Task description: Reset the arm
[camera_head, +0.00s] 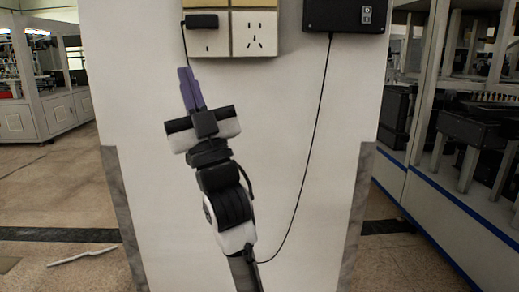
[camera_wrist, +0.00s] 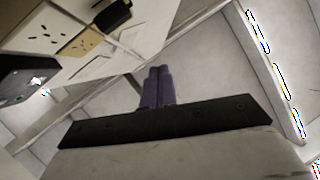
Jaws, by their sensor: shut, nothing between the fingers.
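My gripper (camera_head: 189,84) has purple fingers pressed together and holds nothing. In the head view it points up in front of a white panel (camera_head: 290,130), a little below the black plug and the left socket plate. In the wrist view the purple fingers (camera_wrist: 158,75) also stand side by side with no object between them. My arm rises from the bottom of the head view, leaning slightly left.
A black plug (camera_head: 202,21) sits at a socket plate (camera_head: 254,34) on the panel. A black box (camera_head: 344,14) is at the upper right, with a thin cable hanging from it. Equipment racks (camera_head: 447,128) stand right. Floor shows at left, with a white strip (camera_head: 83,255).

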